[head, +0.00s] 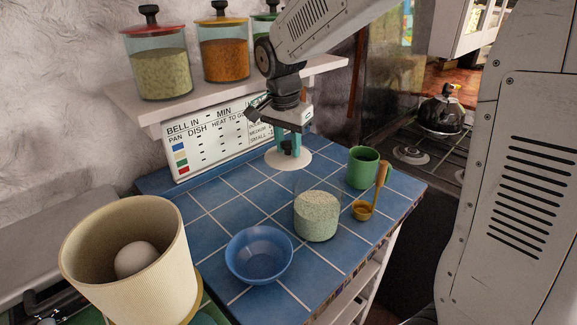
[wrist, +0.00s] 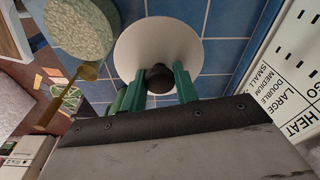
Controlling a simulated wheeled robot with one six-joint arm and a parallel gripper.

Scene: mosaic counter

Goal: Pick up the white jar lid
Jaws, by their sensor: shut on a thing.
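The white jar lid (head: 274,158) is a round disc with a black knob, at the back of the blue tiled counter in the head view. My gripper (head: 289,146) is above it with its green fingers closed on the knob. In the wrist view the lid (wrist: 151,40) lies beyond the fingertips, and the black knob (wrist: 159,77) sits between the two green fingers of my gripper (wrist: 159,85). I cannot tell whether the lid touches the counter or hangs just above it.
An open jar of pale grains (head: 317,216), a green mug (head: 363,167), a wooden scoop (head: 364,209) and a blue bowl (head: 259,255) stand on the counter (head: 205,230). A shelf (head: 225,93) with lidded jars is behind. A cream bin (head: 150,290) holds a white ball.

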